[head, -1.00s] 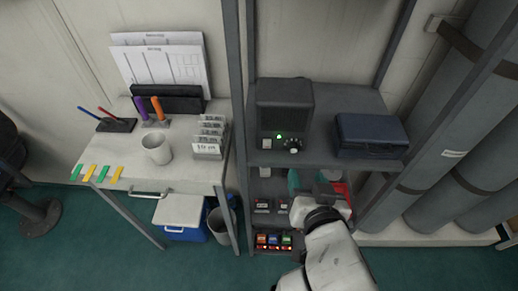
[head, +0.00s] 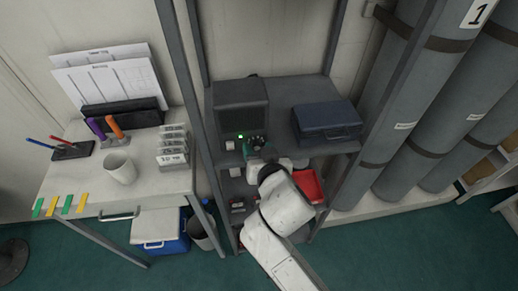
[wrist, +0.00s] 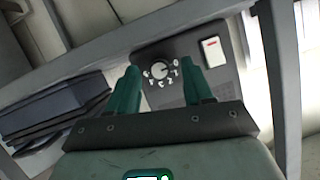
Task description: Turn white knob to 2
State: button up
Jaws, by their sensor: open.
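In the head view, my gripper (head: 252,150) is just in front of the box's lower front and partly hides the knob area.
A green light (head: 240,136) glows on the box. A white rocker switch (wrist: 211,50) with a red mark is beside the knob. A blue case (head: 326,120) stands right on the shelf. Shelf posts (head: 186,100) and grey cylinders (head: 415,90) flank the space. A red bin (head: 308,186) is below.

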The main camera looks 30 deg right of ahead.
jog(key=shift+c, duration=0.2)
grip_shut()
jog(key=shift+f+m+b, duration=0.1)
jog(key=shift+m+b, duration=0.2)
jog(key=shift+d+f+m+t+y+b, duration=0.15)
jog(key=shift+m+t+y+b, duration=0.15)
jog(key=shift+m+y+b, duration=0.35)
jog(key=m+b, duration=0.1)
jog(key=m+t+y+b, duration=0.1)
jog(key=m, duration=0.1)
jog(key=shift+s+d+f+b, duration=0.1)
jog(key=shift+d+f+b, duration=0.05)
jog(key=shift+b, duration=0.15)
jog(key=m+t+y+b, duration=0.1)
jog(key=m, duration=0.2)
jog(key=shift+f+y+b, duration=0.1)
jog(key=shift+y+b, duration=0.15)
jog(key=shift+b, duration=0.1)
jog(key=shift+f+m+t+b, duration=0.1)
jog(key=shift+m+t+b, duration=0.45)
jog(key=shift+m+t, duration=0.65)
jog(key=shift+m+g, duration=0.3)
jog(key=shift+m, duration=0.05)
